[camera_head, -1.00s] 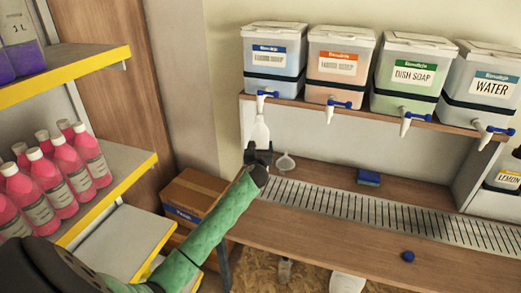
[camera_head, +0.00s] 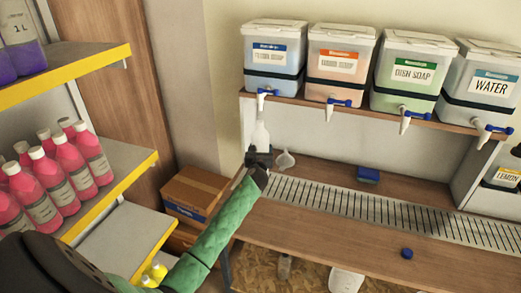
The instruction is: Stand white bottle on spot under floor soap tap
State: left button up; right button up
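The white, translucent bottle (camera_head: 261,134) is upright at the left end of the counter, with its top just below the tap (camera_head: 262,99) of the first drum (camera_head: 273,85). That drum has a blue label, which is blurred and seems to read floor soap. My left gripper (camera_head: 259,157) is at the bottle's lower part and appears shut on it. The gripper hides the bottle's base, so I cannot tell whether it touches the counter. My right gripper is not in view.
More drums stand to the right: orange-labelled (camera_head: 337,67), dish soap (camera_head: 410,72) and water (camera_head: 483,85). A funnel (camera_head: 285,160) is close right of the bottle. A slotted grate (camera_head: 380,205) runs along the counter. A blue sponge (camera_head: 368,174) and blue cap (camera_head: 407,253) lie there. Pink bottles (camera_head: 62,170) fill the left shelf.

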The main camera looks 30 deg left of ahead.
pick_arm(q)
jog(key=o, duration=1)
jog(key=shift+o, duration=0.2)
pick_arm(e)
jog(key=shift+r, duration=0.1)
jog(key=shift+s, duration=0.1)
pick_arm(q)
jog(key=b+v, duration=0.2)
jog(key=v, duration=1)
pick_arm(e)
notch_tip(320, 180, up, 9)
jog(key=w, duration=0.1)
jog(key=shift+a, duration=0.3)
